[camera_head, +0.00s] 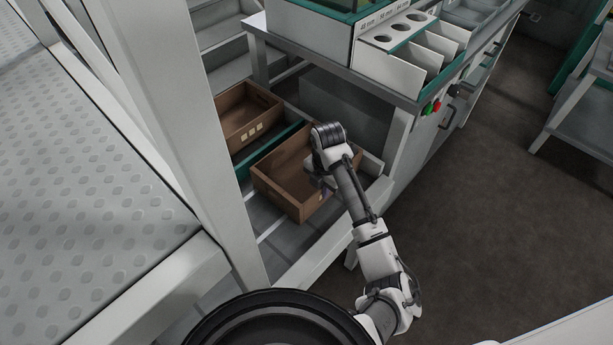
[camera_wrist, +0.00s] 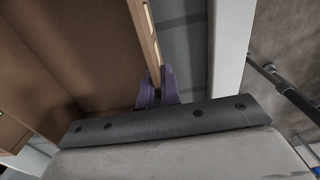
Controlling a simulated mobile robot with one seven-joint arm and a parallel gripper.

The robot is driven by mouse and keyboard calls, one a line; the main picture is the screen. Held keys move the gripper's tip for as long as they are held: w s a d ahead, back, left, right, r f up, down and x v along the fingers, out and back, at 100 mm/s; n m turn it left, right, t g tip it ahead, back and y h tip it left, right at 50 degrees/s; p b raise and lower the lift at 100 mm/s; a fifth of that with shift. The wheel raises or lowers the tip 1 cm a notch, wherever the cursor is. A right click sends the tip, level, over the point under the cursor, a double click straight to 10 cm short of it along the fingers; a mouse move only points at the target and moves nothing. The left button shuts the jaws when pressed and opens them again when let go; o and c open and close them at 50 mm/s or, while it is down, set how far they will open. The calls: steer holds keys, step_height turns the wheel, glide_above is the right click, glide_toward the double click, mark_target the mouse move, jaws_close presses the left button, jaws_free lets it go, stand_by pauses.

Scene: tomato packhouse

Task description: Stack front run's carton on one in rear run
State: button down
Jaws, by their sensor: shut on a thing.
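The front run's brown open-topped carton (camera_head: 278,196) sits on the near run, close to my arm. My gripper (camera_head: 326,186) is at its right-hand wall, partly hidden by my own wrist. In the wrist view, the purple fingers (camera_wrist: 157,88) are shut on the thin upper edge of this carton wall (camera_wrist: 149,38), with the brown inside of the carton (camera_wrist: 75,45) to the left. The rear run's brown carton (camera_head: 238,132) stands upright beyond a green divider, with small pale labels on its near side. Its inside looks empty from here.
A green divider rail (camera_head: 268,149) separates the two runs. A grey bench (camera_head: 385,88) with a white holed tray unit (camera_head: 398,42) overhangs the right side. A grey post (camera_head: 190,120) stands close on the left. Open floor (camera_head: 480,200) lies to the right.

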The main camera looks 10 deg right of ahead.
steer(key=shift+r, duration=0.1)
stand_by(0.6)
steer(key=shift+r+p, duration=1.85)
steer(key=shift+r, duration=0.6)
